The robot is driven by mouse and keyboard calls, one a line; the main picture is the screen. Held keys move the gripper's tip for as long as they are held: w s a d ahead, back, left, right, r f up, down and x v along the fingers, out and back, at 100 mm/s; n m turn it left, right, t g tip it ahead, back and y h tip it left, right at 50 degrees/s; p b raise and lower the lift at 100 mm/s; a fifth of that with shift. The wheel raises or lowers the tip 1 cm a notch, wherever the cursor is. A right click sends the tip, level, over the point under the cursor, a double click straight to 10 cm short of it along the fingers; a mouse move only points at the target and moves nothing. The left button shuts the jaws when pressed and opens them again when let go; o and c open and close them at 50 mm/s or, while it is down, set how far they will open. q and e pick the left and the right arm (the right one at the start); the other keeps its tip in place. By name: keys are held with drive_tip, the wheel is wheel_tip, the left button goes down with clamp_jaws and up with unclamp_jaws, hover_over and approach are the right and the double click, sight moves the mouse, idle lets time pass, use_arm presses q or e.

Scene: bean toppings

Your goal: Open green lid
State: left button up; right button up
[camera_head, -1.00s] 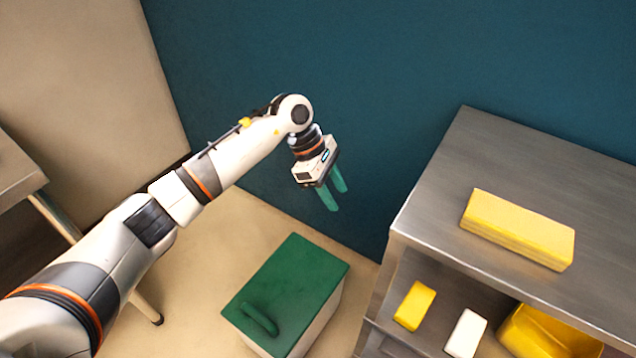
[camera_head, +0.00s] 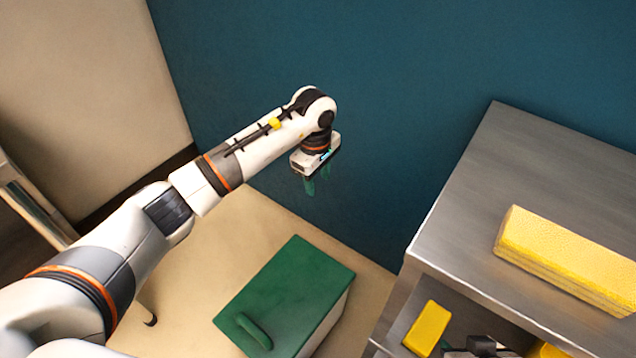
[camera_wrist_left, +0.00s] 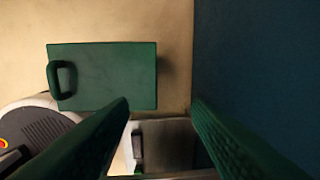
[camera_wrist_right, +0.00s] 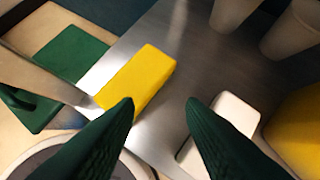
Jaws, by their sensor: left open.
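The green lid (camera_head: 300,285) lies flat and closed on a pale bin (camera_head: 335,318) on the floor. Its green loop handle (camera_head: 254,333) is near the lid's front-left end. The left wrist view shows the lid (camera_wrist_left: 110,85) and handle (camera_wrist_left: 56,80) from above. My left gripper (camera_head: 318,184) is open and empty, pointing down above and beyond the lid, clear of it. Its fingers (camera_wrist_left: 160,104) are apart. My right gripper (camera_wrist_right: 160,104) is open near the shelf, with a yellow block (camera_wrist_right: 138,78) beyond its fingertips. The lid (camera_wrist_right: 70,54) also shows there, partly hidden.
A steel shelf unit (camera_head: 462,245) stands right of the bin, with a yellow stack (camera_head: 560,258) on top. Inside are a yellow block (camera_head: 427,328), a white block (camera_wrist_right: 238,112) and a yellow container (camera_wrist_right: 300,130). A blue wall (camera_head: 400,90) is behind.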

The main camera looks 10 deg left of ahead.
use_arm(q)
drive_tip(key=shift+f, duration=0.65)
use_arm(e)
drive_tip(key=shift+w+a+r+t, duration=0.2)
drive_tip(key=shift+w+r+t, duration=0.15)
drive_tip(key=shift+w, duration=0.3)
use_arm(q)
clamp_jaws()
drive_tip(key=c, duration=0.9)
unclamp_jaws()
use_arm(e)
drive_tip(key=shift+f, duration=0.1)
use_arm(q)
drive_tip(key=o, duration=0.9)
